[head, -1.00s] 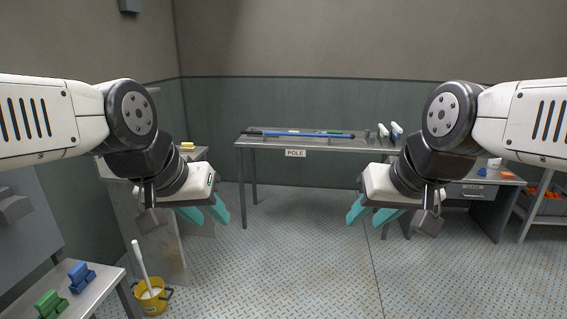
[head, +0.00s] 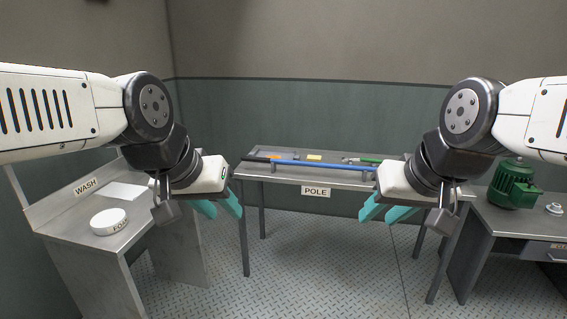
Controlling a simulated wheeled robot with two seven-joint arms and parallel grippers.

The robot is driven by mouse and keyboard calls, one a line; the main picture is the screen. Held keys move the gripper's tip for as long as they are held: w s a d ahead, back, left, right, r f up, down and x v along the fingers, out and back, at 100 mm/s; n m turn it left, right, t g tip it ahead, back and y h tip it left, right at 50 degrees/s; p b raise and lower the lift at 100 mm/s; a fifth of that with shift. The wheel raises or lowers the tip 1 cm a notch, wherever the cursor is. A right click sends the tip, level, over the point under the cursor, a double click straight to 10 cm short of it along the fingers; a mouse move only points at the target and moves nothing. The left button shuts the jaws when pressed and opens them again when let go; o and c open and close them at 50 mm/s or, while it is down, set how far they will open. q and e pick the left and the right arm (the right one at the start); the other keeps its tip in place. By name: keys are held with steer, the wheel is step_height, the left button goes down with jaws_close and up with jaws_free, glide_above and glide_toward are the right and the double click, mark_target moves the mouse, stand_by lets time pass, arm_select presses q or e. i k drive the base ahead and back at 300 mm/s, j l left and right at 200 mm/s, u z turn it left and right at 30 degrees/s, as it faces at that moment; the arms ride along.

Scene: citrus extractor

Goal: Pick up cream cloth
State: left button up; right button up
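I cannot pick out the cream cloth for certain. A small pale yellow piece (head: 314,157) lies on the table labelled POLE (head: 353,183), behind the blue pole; it is too small to tell whether it is cloth. A flat white rectangle (head: 124,191) lies on the bench labelled WASH at the left; I cannot tell what it is. My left gripper (head: 219,208) has its teal fingers apart and empty, in front of the left end of the POLE table. My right gripper (head: 387,212) is also open and empty, in front of that table's right part.
The WASH bench (head: 72,222) stands at the left with a round white item (head: 108,221) on it. The blue pole (head: 322,167) lies along the POLE table. A bench at the right carries a green motor (head: 513,185). The floor (head: 310,275) between the benches is clear.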

mark_target(310, 158)
steer(key=i+u, duration=0.2)
steer(key=i, duration=0.2)
steer(key=i+l, duration=0.15)
steer(key=i, duration=0.3)
steer(key=i+l+u, duration=0.1)
steer(key=i, duration=0.35)
steer(key=i+l, duration=0.2)
steer(key=i, duration=0.25)
steer(key=i+l+u, duration=0.1)
steer(key=i, duration=0.3)
steer(key=i+l, duration=0.25)
steer(key=i, duration=0.2)
steer(key=u, duration=0.05)
